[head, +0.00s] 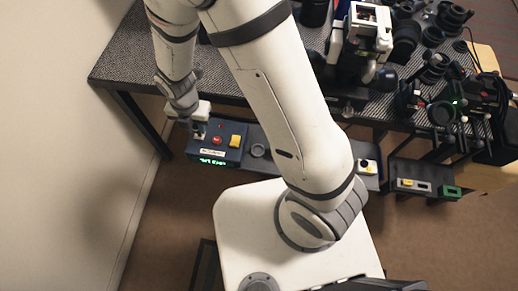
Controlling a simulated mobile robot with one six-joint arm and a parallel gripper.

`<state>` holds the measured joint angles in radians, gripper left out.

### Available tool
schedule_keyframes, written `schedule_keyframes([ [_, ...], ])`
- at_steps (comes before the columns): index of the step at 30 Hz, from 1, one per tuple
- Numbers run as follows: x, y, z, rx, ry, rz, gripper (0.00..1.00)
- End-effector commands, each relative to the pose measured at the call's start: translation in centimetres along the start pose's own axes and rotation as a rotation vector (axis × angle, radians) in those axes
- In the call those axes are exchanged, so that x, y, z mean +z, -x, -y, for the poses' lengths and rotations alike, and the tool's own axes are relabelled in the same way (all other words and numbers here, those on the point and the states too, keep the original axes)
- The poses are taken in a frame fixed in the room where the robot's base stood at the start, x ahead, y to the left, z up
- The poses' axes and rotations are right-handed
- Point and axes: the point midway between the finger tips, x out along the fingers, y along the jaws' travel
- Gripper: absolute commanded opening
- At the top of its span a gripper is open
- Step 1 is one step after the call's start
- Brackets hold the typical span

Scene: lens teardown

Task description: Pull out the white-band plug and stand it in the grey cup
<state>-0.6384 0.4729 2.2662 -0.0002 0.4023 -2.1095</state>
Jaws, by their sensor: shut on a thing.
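My gripper (199,127) is at the left end of a blue-grey panel box (228,155). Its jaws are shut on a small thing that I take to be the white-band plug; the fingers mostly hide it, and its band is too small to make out. I cannot tell whether it is still in its socket. A round grey cup-like thing (258,150) sits to the right of the yellow block, apart from my gripper. It looks like the grey cup.
The box carries a red button (217,140), a yellow block (236,141) and a lit green display (212,162). My arm hides its middle. A white piece with a dark knob (367,165) is at right. Lens parts (436,68) crowd the dark table (120,70).

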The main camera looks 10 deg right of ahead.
Motion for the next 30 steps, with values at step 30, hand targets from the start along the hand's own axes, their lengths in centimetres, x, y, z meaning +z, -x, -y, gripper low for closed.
schedule_keyframes([
  [30, 0.0, 3.8, 0.0, 0.000, 0.001, 0.000, 0.00],
])
